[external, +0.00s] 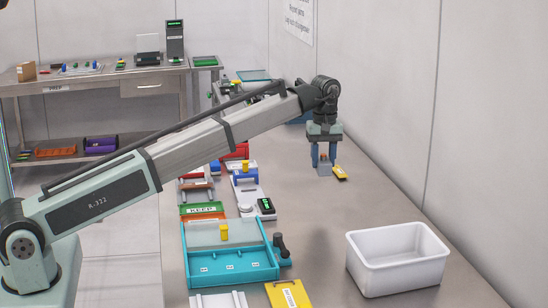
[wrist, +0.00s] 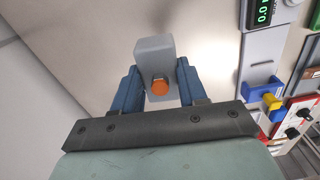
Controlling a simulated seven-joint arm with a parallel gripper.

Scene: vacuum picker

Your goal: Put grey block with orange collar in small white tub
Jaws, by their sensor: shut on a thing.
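The grey block with an orange collar (wrist: 154,66) sits between the two blue fingers of my gripper (wrist: 159,82) in the wrist view. Its orange round end faces the camera. In the external view my gripper (external: 324,158) points down over the far part of the bench, shut on the small grey block (external: 324,169). I cannot tell whether the block touches the bench. The white tub (external: 398,275) stands at the near right of the bench, open and seemingly empty, well apart from my gripper.
A yellow item (external: 340,173) lies just right of the held block. A teal tray (external: 232,274) with a clear lid, a small scale (external: 265,206) and several coloured fixtures line the bench's left side. The bench between gripper and tub looks clear. A wall runs along the right.

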